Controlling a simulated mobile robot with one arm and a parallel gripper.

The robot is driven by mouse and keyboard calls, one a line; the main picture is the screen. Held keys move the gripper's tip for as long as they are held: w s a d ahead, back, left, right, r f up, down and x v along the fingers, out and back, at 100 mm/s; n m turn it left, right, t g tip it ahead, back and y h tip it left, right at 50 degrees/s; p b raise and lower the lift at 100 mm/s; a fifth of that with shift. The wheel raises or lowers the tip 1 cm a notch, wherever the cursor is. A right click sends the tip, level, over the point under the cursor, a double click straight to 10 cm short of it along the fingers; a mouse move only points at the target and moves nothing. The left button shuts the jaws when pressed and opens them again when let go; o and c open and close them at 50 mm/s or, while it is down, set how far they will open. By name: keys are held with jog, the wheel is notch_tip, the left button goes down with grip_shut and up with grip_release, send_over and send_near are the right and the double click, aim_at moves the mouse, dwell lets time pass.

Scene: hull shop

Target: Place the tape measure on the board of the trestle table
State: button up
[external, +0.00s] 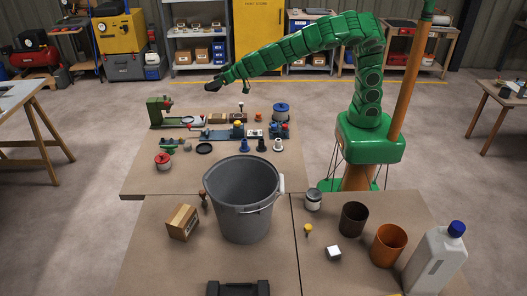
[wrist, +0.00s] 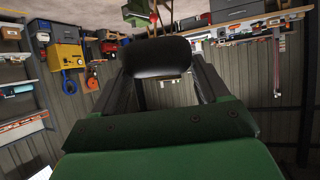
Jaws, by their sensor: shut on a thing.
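My gripper (external: 221,83) is raised above the far end of the middle workbench, reaching left. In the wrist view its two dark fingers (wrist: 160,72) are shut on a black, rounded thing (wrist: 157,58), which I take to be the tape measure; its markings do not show. It is held clear of any surface. A table with a pale board (external: 14,94) and splayed wooden legs, which looks like the trestle table, stands at the far left, cut off by the picture edge. My gripper is well to the right of it and apart from it.
The middle workbench (external: 135,180) carries a green machine (external: 159,110), several small tools and pots. A grey bucket (external: 242,200), a cardboard box (external: 182,222) and a white jug (external: 434,262) stand nearer. Clear floor (external: 95,150) lies between the workbench and the left table.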

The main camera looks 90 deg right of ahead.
jog(key=d, duration=0.4)
jog(key=s+a+f+m+g+h, duration=0.1)
jog(key=s+a+f+m+h, duration=0.1)
jog(key=s+a+f, duration=0.4)
jog(key=s+a+f+m+h, duration=0.1)
jog(key=s+a+f, duration=0.3)
jog(key=a+f, duration=0.4)
jog(key=s+a+f+m+g+h, duration=0.1)
jog(key=s+a+f, duration=0.25)
jog(key=s, duration=0.35)
jog(key=s+a+f+m+g+h, duration=0.1)
jog(key=s+a+f, duration=0.1)
jog(key=s+f, duration=0.3)
jog(key=shift+s+f, duration=0.25)
jog(key=shift+f, duration=0.9)
jog(key=shift+s+f, duration=0.2)
jog(key=shift+f, duration=0.9)
jog(key=shift+s+f, duration=0.25)
jog(key=shift+f, duration=0.9)
jog(key=shift+f, duration=0.1)
jog(key=o, duration=1.3)
jog(key=shift+o, duration=0.2)
jog(key=v, duration=1.2)
